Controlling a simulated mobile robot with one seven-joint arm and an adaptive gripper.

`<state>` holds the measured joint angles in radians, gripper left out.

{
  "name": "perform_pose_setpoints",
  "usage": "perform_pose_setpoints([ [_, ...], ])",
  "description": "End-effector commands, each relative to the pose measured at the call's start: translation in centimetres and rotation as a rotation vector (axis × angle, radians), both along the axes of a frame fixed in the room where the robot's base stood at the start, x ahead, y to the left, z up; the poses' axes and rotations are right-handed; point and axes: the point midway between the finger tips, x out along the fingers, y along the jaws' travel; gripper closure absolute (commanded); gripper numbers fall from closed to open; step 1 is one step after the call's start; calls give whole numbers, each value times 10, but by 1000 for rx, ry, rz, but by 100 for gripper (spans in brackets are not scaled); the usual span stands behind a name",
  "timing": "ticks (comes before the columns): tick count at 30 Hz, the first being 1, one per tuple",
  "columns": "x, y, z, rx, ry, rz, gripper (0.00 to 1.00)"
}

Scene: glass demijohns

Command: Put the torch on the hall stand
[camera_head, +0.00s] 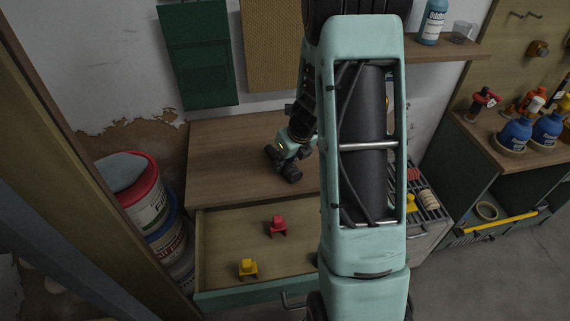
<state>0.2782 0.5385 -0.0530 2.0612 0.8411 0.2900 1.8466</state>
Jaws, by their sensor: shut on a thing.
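My gripper (289,158) is at the end of my teal arm, over the wooden top of a cabinet. It is shut on a dark, stubby thing (291,174) that looks like the torch. The torch and the fingers are both dark and small here, so their edges are hard to tell apart. The wooden-topped cabinet (225,165) with a pulled-out drawer appears to be the hall stand. I cannot tell whether the torch touches its top. My arm hides the right part of the cabinet.
The open drawer (225,240) holds a red piece (278,226) and a yellow piece (248,268). Stacked buckets (140,195) stand left of the cabinet. A bench (500,150) with blue bottles is at the right. The left part of the cabinet top is bare.

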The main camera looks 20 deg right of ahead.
Motion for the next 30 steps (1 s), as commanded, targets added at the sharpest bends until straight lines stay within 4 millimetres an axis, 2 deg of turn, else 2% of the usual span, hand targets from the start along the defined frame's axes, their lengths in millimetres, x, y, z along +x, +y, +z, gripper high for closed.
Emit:
perform_pose_setpoints([
  [11, 1, 0, -5, -2, -2, 0, 100],
  [12, 1, 0, -4, -1, -2, 1, 76],
  [16, 0, 0, -4, -1, -2, 1, 62],
  [25, 0, 0, -2, -1, -2, 1, 62],
  [30, -3, -1, 15, -3, -6, 1, 62],
])
